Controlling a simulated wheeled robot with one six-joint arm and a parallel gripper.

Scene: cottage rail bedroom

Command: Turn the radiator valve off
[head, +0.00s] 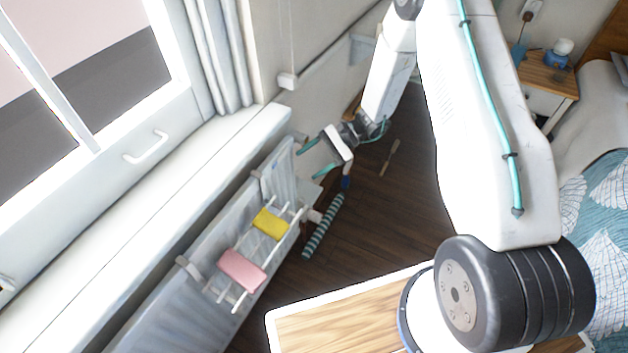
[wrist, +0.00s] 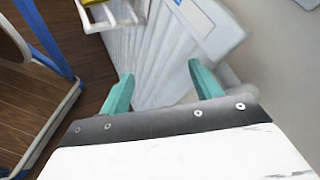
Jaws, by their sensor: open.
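The white ribbed radiator (head: 180,300) runs along the wall under the window sill; its far end (head: 280,172) is close to my gripper. My gripper (head: 312,158) is open and empty, its teal fingers spread beside that end. In the wrist view the fingers (wrist: 160,74) reach over the radiator's ribbed end (wrist: 150,50). A pale rounded part (wrist: 236,86), partly hidden behind the right finger, may be the valve or its pipe; I cannot tell which. I cannot make out the valve clearly in the head view.
A white rack (head: 240,262) hangs on the radiator with a yellow cloth (head: 270,223) and a pink cloth (head: 242,270). A striped rolled object (head: 323,226) is beside it. A thin stick (head: 389,158) lies on the dark wooden floor. A bed (head: 600,200) stands at the right.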

